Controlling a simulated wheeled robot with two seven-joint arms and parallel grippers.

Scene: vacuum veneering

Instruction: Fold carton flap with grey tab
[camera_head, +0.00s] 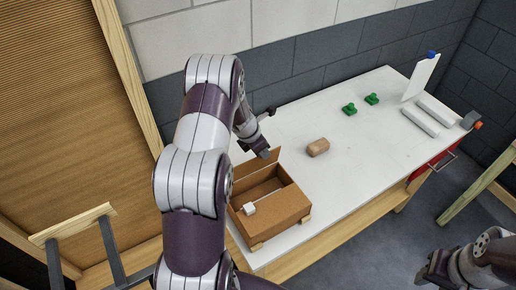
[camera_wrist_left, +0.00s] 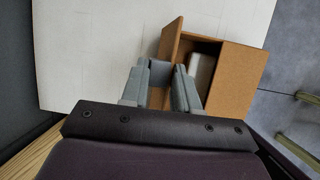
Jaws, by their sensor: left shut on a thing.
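The brown cardboard carton (camera_head: 282,212) stands open on the near left end of the white table. Its raised flap (camera_head: 243,167) stands along the far side, upright or slightly tilted; in the left wrist view the flap (camera_wrist_left: 170,38) shows as a narrow panel beside the fingers. My left gripper (camera_head: 264,152) is at the top of this flap, shut on the grey tab (camera_wrist_left: 158,72), which shows between the fingers. My right gripper (camera_head: 430,270) is at the lower right, away from the table.
A tan block (camera_head: 318,147) lies right of the carton on the table (camera_head: 340,190). A brick wall runs behind. The table between carton and bars is mostly clear.

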